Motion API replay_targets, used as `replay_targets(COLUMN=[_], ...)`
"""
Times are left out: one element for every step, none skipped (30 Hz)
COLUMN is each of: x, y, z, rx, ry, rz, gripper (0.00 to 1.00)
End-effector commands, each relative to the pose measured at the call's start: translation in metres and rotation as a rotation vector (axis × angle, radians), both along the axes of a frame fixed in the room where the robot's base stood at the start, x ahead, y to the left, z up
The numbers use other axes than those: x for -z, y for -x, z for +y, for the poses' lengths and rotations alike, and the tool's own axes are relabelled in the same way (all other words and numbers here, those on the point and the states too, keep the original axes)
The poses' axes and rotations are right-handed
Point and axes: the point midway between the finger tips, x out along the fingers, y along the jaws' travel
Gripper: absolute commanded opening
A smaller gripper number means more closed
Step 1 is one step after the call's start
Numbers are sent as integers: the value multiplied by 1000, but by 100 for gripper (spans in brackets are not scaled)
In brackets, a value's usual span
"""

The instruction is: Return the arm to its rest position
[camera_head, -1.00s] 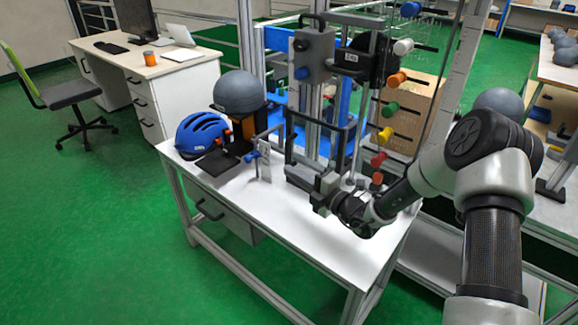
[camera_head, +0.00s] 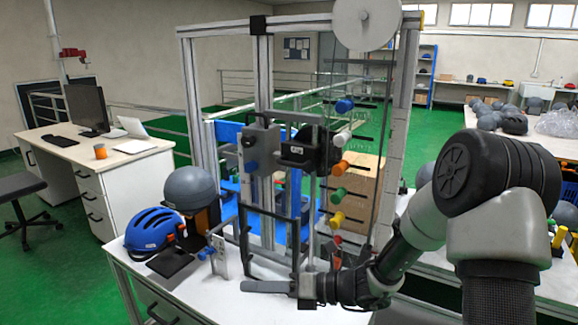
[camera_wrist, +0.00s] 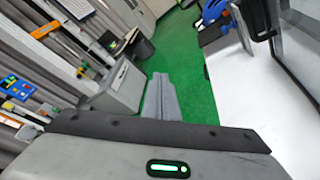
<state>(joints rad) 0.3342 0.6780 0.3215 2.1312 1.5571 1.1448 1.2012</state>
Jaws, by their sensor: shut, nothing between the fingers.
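My gripper (camera_head: 246,286) reaches left from my arm over the front part of the white table (camera_head: 222,305). Its fingers are shut and hold nothing. In the wrist view the closed fingers (camera_wrist: 163,92) point over green floor, left of the white table top (camera_wrist: 240,95). My arm comes in from the right of the head view, bent at a large dark joint. The gripper is in front of the drop tower's base; I cannot tell the exact gap to the table top.
The drop tower frame (camera_head: 262,75) stands behind the gripper, with coloured knobs such as the green one (camera_head: 338,195). A blue helmet (camera_head: 152,230) and a grey headform (camera_head: 188,188) are on the table's left side. A desk (camera_head: 115,160) stands farther left.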

Motion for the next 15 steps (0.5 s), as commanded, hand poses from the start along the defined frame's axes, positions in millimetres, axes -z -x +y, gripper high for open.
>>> replay_targets(x=[-15,-21,-27,-31,-35,-40,-44,-47,-52,-55,-59,-64,-68,-72,-78], y=[20,33,49,61,72,87,97,107,118,127,135,145,151,157,164], z=[1,0,-3,-6,-10,-17,-23,-30,-40,-49,-57,-70,-80,-90,-103], rx=[-101,-165,-250,-315,-378,-466,-532,-597,-687,-756,-824,-916,-987,-1057,-1149], ry=[100,160,236,292,349,420,474,528,597,647,699,765,814,863,925], rz=[-140,-222,-332,-413,-493,-599,-679,-757,-859,-934,-1008,-1104,-1173,-1241,-1323], gripper=[0,0,0,0,0,0,0,0,0,0,0,0,0,0,0])
